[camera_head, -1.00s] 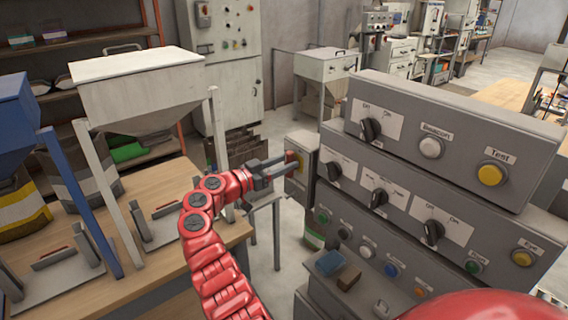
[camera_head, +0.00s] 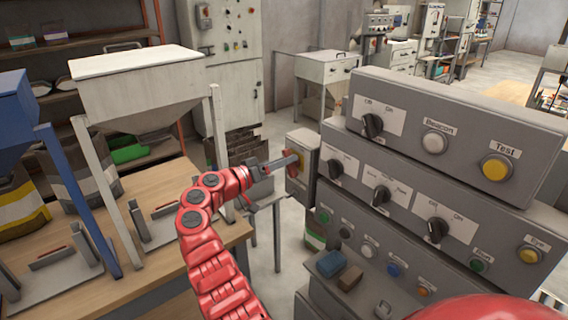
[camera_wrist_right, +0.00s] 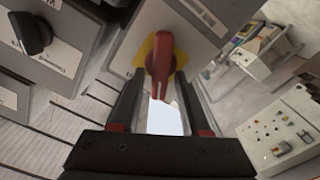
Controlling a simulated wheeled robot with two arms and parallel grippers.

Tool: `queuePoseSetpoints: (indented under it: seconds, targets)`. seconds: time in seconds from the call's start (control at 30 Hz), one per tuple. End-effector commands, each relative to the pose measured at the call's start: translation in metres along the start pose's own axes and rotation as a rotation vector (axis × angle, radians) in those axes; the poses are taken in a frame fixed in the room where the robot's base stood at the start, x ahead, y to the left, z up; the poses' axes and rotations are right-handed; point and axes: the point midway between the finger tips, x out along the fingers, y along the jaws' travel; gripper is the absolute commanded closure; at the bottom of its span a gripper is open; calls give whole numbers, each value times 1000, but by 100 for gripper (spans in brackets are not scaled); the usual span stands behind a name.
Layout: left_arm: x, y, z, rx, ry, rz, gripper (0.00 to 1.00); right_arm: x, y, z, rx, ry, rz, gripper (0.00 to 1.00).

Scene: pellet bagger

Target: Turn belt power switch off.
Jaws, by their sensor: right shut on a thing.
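A red switch handle (camera_wrist_right: 160,65) on a yellow plate (camera_wrist_right: 148,50) sits on the face of a small grey box; no label for it is readable. In the head view, this grey switch box (camera_head: 305,152) is at the left end of the control console, and the red handle (camera_head: 291,163) shows at its left face. My right gripper (camera_head: 284,164) reaches the handle from the left and is shut on it. In the right wrist view, the handle stands between the two dark fingers (camera_wrist_right: 160,95), pointing toward the palm. My left gripper is not in view.
The grey console (camera_head: 440,130) with black knobs and coloured buttons stands just right of the switch box. A blue block (camera_head: 331,263) and a brown block lie below it. A wooden table (camera_head: 180,245) with a white hopper (camera_head: 137,85) is at left.

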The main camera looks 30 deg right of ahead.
Motion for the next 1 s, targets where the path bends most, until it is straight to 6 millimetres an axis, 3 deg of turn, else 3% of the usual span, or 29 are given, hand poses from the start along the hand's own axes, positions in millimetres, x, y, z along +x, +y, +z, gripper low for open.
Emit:
queuePoseSetpoints:
  seconds: [1.0]
  targets:
    - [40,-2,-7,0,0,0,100,0,-9,2,-904,2,-2,100]
